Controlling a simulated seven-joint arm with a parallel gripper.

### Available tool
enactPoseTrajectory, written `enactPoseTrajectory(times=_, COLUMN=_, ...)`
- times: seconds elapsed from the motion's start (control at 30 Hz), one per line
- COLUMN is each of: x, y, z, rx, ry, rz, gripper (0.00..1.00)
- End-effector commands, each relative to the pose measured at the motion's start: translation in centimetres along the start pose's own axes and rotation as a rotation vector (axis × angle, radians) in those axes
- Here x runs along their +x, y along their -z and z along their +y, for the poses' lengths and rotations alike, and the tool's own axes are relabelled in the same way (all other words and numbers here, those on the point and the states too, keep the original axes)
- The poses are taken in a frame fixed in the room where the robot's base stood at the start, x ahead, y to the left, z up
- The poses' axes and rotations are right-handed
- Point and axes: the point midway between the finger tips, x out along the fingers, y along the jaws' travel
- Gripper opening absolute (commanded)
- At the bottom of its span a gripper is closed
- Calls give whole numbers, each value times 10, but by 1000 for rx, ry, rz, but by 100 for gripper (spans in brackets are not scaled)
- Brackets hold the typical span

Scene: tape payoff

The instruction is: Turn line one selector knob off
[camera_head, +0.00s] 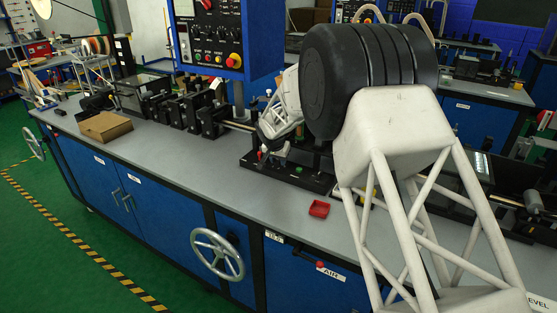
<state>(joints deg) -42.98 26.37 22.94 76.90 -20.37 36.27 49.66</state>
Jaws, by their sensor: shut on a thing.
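My gripper (272,148) is small in the view, at the end of my white wrist, pointing down at a black base unit (318,183) on the grey bench. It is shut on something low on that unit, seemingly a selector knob. The knob is hidden by the fingers, so its label and the way it points cannot be read. A small red part (261,154) shows just left of the fingertips. A green button (299,169) sits on the unit to the right of the gripper.
A blue control panel (210,35) with buttons stands behind my wrist. A small red tray (319,208) lies on the bench (190,160) in front of the unit. A cardboard box (105,126) and black machinery (178,108) stand to the left. The bench front is mostly clear.

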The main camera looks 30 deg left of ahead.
Motion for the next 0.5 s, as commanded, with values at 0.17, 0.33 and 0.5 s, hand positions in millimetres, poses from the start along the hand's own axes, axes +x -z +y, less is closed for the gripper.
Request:
enactPoseTrajectory(times=0.17, x=-1, y=0, z=-1, rx=0, ry=1, rz=1, gripper=44)
enactPoseTrajectory(times=0.33, x=0, y=0, z=0, rx=0, ry=1, rz=0, gripper=44)
enactPoseTrajectory(times=0.5, x=-2, y=0, z=0, rx=0, ry=1, rz=0, gripper=44)
